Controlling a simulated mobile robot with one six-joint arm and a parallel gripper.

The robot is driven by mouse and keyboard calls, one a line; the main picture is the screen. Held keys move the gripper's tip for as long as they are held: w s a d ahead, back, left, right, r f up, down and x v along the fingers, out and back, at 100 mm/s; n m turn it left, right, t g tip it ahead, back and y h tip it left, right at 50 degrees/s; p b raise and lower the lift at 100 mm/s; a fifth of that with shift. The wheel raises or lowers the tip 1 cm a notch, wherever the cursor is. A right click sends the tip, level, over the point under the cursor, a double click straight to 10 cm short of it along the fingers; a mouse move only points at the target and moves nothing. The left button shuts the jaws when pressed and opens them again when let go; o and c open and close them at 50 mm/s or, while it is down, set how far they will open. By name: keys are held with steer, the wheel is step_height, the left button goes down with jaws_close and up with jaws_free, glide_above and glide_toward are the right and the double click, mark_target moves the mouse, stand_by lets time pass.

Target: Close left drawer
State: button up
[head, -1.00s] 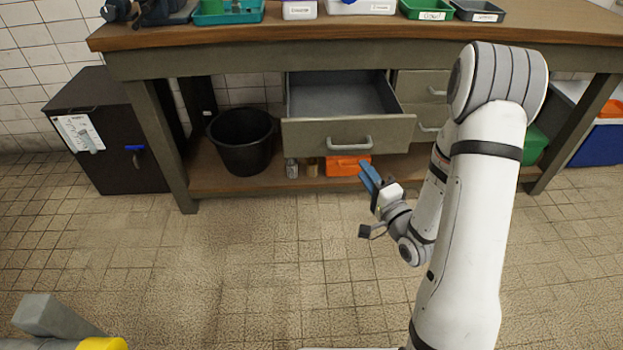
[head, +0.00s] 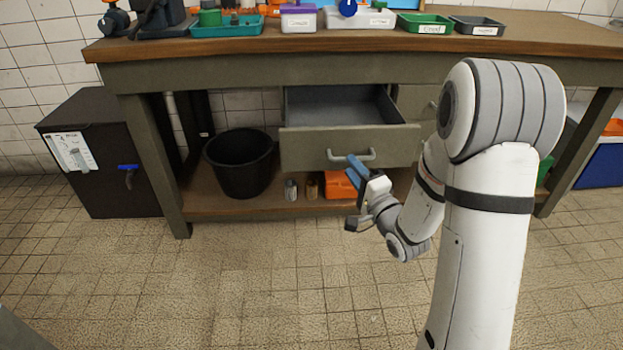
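The left drawer (head: 307,146) hangs open under the workbench, pulled out toward me, and its inside looks empty. Its front is grey-green with a curved metal handle (head: 338,155) near the middle. The gap between the fingers is not clear from this angle.
The workbench top (head: 350,42) carries several bins. A black bucket (head: 241,165), small cans and an orange box (head: 341,186) stand on the lower shelf (head: 235,209). A black cabinet (head: 100,150) is at left. The tiled floor (head: 270,285) in front is clear.

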steer(key=shift+w+a+r, duration=0.15)
steer(key=shift+w+a, duration=0.1)
steer(key=shift+w, duration=0.3)
jaws_close()
steer(key=c, duration=0.7)
jaws_free()
jaws_free()
